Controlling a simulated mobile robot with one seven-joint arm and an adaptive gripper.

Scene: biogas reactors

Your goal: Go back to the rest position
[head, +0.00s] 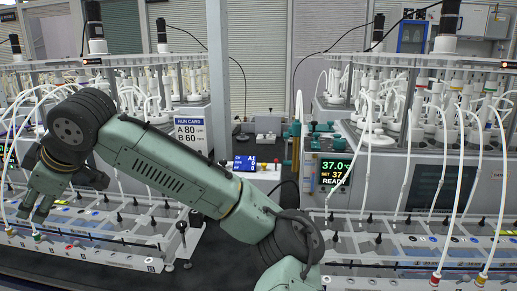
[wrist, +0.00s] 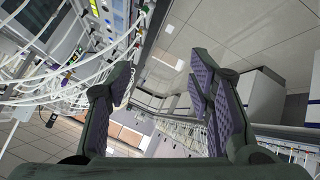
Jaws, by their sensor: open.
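My gripper (head: 42,212) is at the far left of the head view, at the end of my green arm, in front of the left reactor rack. It points down and hangs close to the left row of valve blocks; I cannot tell whether it touches anything there. In the wrist view my gripper (wrist: 160,105) shows its two purple-padded fingers wide apart. Nothing is between them. My arm crosses the head view from the lower middle to the upper left and hides part of the left rack.
The left reactor rack (head: 185,55) and right reactor rack (head: 420,65) carry several white tubes. A heater display (head: 334,172) reads 37.0. White tubes (wrist: 60,85) hang near my gripper.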

